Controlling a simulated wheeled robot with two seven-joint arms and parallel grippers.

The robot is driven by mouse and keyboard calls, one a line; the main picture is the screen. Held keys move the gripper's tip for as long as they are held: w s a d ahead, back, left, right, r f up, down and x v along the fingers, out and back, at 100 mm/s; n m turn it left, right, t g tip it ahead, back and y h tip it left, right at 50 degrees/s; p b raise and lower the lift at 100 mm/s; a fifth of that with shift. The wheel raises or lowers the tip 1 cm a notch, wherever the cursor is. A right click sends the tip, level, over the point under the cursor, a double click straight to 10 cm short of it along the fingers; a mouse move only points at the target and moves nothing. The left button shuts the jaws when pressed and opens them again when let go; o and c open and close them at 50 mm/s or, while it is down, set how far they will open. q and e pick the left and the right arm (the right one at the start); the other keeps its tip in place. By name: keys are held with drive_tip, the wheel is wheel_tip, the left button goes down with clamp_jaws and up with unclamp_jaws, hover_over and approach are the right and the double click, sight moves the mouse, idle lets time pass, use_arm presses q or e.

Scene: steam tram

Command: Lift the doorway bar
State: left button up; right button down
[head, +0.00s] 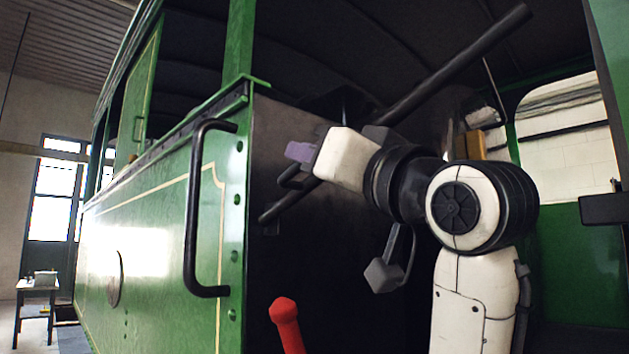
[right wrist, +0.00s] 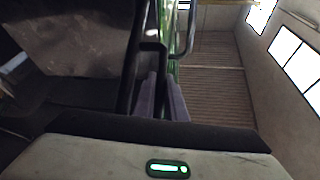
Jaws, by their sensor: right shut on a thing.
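The doorway bar is a long dark bar (head: 455,66) in the head view. It is tilted, its low end near the green door post at left and its high end up at the right under the roof. My right gripper (head: 298,165), with purple finger pads, is shut on the bar near its low end; the gripper and wrist hide part of it. In the right wrist view the purple fingers (right wrist: 162,97) are close together beside a dark bar-like shape (right wrist: 140,60); the exact contact is hard to see. My left gripper is not in view.
The green tram side (head: 150,240) carries a black grab handle (head: 195,210) left of the doorway. A red-knobbed lever (head: 286,318) stands low in front. A grey-knobbed lever (head: 385,272) is below my wrist. A small table (head: 38,290) stands far left.

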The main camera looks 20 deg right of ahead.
drive_tip(key=shift+w+a+r+g+h, duration=0.1)
drive_tip(key=shift+w+r+g, duration=0.25)
drive_tip(key=shift+r, duration=0.3)
drive_tip(key=shift+w+a+r+g+h, duration=0.1)
drive_tip(key=shift+w+r+g, duration=0.1)
drive_tip(key=shift+r+g, duration=0.4)
drive_tip(key=shift+w+a+r+g+h, duration=0.1)
drive_tip(key=shift+w+r+g, duration=0.2)
drive_tip(key=shift+r, duration=0.45)
